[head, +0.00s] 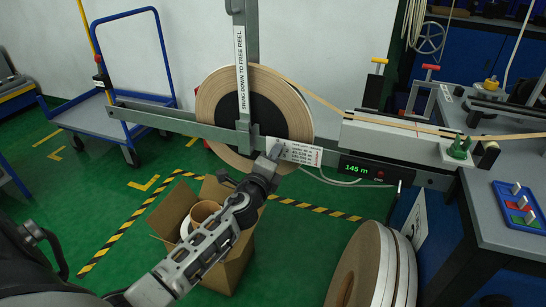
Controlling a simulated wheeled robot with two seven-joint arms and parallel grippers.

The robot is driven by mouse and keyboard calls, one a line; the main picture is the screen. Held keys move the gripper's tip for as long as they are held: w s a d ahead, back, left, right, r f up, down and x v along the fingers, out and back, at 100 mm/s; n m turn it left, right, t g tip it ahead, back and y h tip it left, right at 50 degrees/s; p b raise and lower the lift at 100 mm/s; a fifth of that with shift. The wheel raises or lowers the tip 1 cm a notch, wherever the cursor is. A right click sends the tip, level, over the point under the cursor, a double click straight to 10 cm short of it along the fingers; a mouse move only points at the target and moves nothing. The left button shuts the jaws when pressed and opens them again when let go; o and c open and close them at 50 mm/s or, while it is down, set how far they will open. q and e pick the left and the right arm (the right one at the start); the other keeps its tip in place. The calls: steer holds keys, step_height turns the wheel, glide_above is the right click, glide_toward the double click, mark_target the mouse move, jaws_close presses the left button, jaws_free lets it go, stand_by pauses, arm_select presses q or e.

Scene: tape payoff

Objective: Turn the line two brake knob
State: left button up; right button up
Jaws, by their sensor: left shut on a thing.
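A reel of tan tape (215,97) hangs on a grey horizontal bar (160,118), with a white printed label (300,152) on the bar at the reel's lower right. My left gripper (272,154) reaches up from below to the bar, right beside the label's left end. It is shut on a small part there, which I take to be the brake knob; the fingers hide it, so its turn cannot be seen. A grey swing arm marked "SWING DOWN TO FREE REEL" (242,75) stands upright in front of the reel. My right gripper is not in view.
A display reading 145 m (357,169) sits right of the label. An open cardboard box (233,262) with rolls stands below my left forearm. Large reels (352,270) stand at lower right. A blue cart (85,112) is at left; a bench (505,215) is at right.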

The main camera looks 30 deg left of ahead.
arm_select(q)
steer(key=o, duration=1)
steer(key=b+v, duration=0.1)
steer(key=v, duration=1.5)
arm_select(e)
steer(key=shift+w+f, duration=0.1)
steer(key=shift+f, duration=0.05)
arm_select(q)
steer(key=shift+d, duration=0.1)
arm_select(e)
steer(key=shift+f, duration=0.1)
